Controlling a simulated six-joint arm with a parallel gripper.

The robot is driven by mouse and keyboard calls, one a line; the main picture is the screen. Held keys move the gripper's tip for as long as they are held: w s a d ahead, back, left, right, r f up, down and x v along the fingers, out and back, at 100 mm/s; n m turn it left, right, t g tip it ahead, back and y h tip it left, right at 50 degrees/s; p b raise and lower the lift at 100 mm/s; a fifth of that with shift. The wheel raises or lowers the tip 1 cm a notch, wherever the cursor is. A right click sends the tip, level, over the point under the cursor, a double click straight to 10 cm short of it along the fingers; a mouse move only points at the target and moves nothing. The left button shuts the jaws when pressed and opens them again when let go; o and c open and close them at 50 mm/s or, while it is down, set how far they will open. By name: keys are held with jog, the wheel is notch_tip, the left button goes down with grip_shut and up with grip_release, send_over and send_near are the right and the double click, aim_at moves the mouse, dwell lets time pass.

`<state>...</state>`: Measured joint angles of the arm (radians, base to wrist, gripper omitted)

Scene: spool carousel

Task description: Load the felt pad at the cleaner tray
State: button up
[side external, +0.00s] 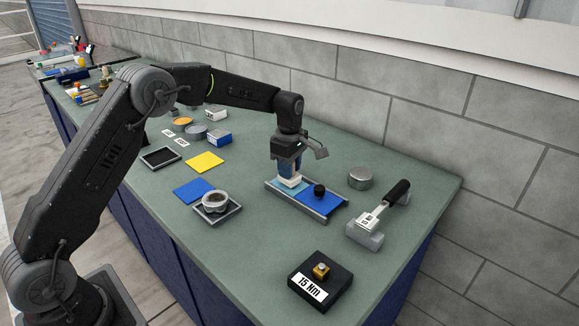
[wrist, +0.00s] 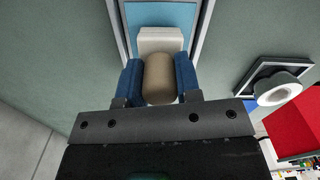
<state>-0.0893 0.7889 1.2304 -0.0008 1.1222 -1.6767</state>
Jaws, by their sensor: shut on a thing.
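My gripper (side external: 288,164) is shut on the tan rounded handle (wrist: 160,80) of the felt pad, with a blue finger on each side. The felt pad (side external: 290,182) is a white block below the fingers; it also shows in the wrist view (wrist: 160,39). It is at the light-blue half of the grey-rimmed cleaner tray (side external: 324,214). The light-blue surface shows beyond the pad in the wrist view (wrist: 160,14). I cannot tell whether the pad's underside touches it.
A round grey tin (side external: 361,178) and a black-handled tool (side external: 397,192) are to the right. A black block marked 15 Nm (side external: 320,279) is in front. A ring (side external: 215,200) sits on a dark square tray to the left, near blue (side external: 193,190) and yellow (side external: 205,162) sheets.

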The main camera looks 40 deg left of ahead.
jog(key=shift+f, duration=0.55)
dwell(1.1)
jog(key=shift+r, duration=0.1)
jog(key=shift+r, duration=3.5)
